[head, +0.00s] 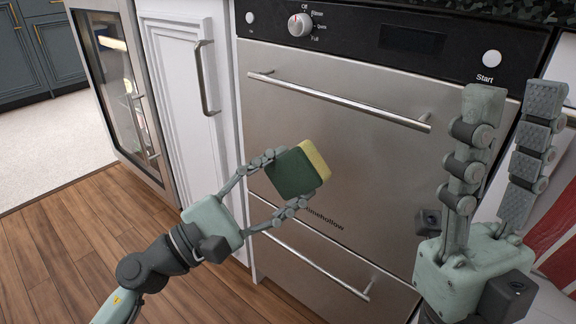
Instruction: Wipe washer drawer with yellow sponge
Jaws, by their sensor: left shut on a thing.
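The yellow sponge (314,161) has a dark green side facing me and a yellow edge at its right. My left gripper (290,175) is shut on it, with one finger at its upper left and one at its lower side. It is held in front of the washer (330,130), a steel front with a long bar handle across its upper part. I cannot tell whether the sponge touches the steel. The lower drawer (315,268) with its own bar handle is below, partly hidden by my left gripper. My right gripper (508,115) is open and empty at the right, fingers pointing up.
A control panel with a knob (300,25) and a Start button (491,58) tops the washer. A white cabinet door (180,90) and a glass-fronted cooler (120,90) stand to the left. A red and white cloth (555,235) is at the right. The wood floor (60,250) at lower left is clear.

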